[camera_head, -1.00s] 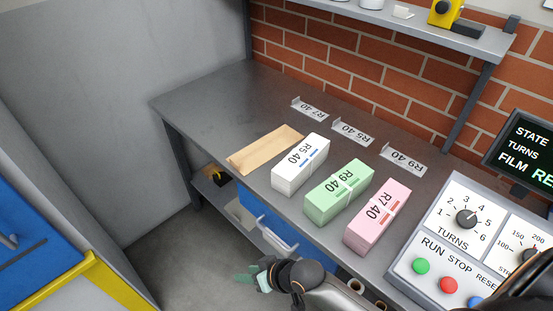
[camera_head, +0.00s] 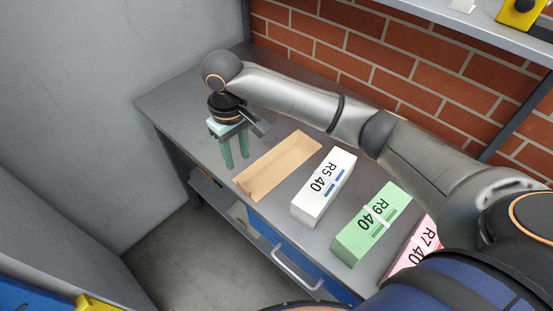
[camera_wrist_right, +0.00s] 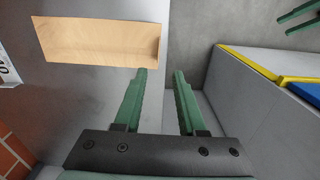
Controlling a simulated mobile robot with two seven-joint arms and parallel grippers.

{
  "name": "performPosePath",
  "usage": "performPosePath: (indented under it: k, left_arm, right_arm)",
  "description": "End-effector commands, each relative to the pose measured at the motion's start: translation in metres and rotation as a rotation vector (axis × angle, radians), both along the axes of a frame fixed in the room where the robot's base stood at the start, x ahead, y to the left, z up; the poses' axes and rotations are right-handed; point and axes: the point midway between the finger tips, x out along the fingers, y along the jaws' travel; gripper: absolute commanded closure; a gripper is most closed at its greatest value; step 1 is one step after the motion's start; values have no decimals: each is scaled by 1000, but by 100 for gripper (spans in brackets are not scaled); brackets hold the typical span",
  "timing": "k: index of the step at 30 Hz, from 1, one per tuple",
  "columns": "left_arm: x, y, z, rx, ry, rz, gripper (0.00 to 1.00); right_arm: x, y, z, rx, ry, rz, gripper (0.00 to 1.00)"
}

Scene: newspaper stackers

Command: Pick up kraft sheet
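The kraft sheet (camera_head: 278,164) is a tan rectangle lying flat on the grey bench, left of the white R5 40 bundle. It also shows in the right wrist view (camera_wrist_right: 100,40), at the upper left. My right gripper (camera_head: 236,167) has green fingers pointing down, just left of the sheet's near-left end. In the right wrist view its fingers (camera_wrist_right: 162,72) are apart with nothing between them, and the sheet lies beyond and left of the tips.
A white bundle (camera_head: 323,188), a green bundle (camera_head: 371,224) and a pink bundle (camera_head: 408,258) stand in a row right of the sheet. A brick wall (camera_head: 330,45) and a shelf (camera_head: 470,30) are behind. The bench (camera_head: 175,112) is bare at the left.

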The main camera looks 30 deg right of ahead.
Motion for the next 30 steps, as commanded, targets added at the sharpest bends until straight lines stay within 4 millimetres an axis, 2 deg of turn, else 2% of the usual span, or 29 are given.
performPosePath:
  k: [9, 17, 24, 30]
  left_arm:
    - [-1, 0, -3, 0, 2, 0, 50]
    - [-1, 0, -3, 0, 2, 0, 50]
    - [-1, 0, -3, 0, 2, 0, 50]
    - [-1, 0, -3, 0, 2, 0, 50]
  right_arm:
    - [0, -1, -55, -2, 1, 0, 60]
    - [0, -1, -76, -2, 2, 0, 60]
    - [0, -3, -112, -1, 1, 1, 60]
    - [1, -2, -119, 0, -2, 2, 60]
